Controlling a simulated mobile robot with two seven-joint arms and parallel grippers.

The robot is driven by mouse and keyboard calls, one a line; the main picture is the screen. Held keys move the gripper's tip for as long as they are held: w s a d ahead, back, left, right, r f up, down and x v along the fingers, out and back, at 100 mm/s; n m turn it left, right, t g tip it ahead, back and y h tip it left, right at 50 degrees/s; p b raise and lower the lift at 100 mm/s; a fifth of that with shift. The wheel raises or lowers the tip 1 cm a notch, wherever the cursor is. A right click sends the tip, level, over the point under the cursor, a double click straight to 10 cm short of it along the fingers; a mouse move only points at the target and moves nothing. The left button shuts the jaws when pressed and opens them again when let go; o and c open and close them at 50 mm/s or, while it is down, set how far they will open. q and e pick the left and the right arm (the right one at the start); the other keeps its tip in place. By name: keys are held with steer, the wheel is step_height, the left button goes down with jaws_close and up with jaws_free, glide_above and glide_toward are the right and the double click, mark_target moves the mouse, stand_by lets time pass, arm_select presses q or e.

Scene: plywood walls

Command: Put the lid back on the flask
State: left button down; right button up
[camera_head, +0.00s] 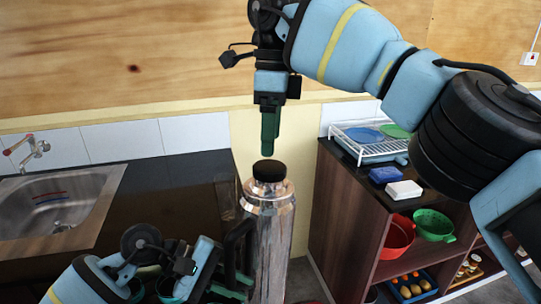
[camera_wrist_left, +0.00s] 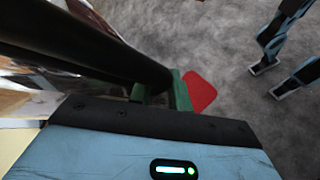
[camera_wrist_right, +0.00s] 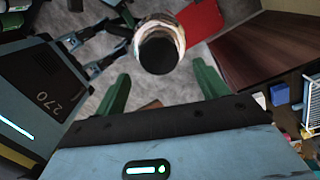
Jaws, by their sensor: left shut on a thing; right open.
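The silver flask (camera_head: 268,235) stands upright in the middle of the head view, with a black handle (camera_head: 238,245) on its left side. The black lid (camera_head: 269,170) sits on its top; whether it is fully seated I cannot tell. My left gripper (camera_head: 240,282) is shut on the handle, which also shows in the left wrist view (camera_wrist_left: 100,55). My right gripper (camera_head: 270,135) is open and empty, pointing down above the lid. In the right wrist view the lid (camera_wrist_right: 158,54) lies beyond and between the open fingers (camera_wrist_right: 163,82).
A dark counter with a sink (camera_head: 60,205) is at the left. At the right, a brown shelf unit (camera_head: 345,215) carries a dish rack (camera_head: 375,140), a blue sponge-like block (camera_head: 386,174) and a white one (camera_head: 404,190). A red flat thing (camera_wrist_left: 200,92) lies on the grey floor.

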mark_target(270, 165)
arm_select(q)
steer(key=shift+w+r, duration=0.1)
steer(key=shift+r, duration=0.15)
arm_select(e)
steer(key=shift+s+a+f, duration=0.1)
steer(key=shift+s+f, duration=0.1)
steer(key=shift+f, duration=1.45)
steer(key=shift+s+a+f, duration=0.1)
steer(key=shift+s+f, duration=0.05)
steer(key=shift+f, duration=1.5)
steer(key=c, duration=1)
steer(key=shift+d, duration=0.1)
steer(key=o, duration=1.2)
steer(key=shift+r, duration=0.1)
steer(key=shift+w+d+r, duration=0.1)
steer(key=shift+w+r, duration=0.1)
steer(key=shift+r, duration=1.65)
steer(key=shift+w+d+r, duration=0.1)
steer(key=shift+w+r, duration=0.1)
steer(key=shift+r, duration=1.6)
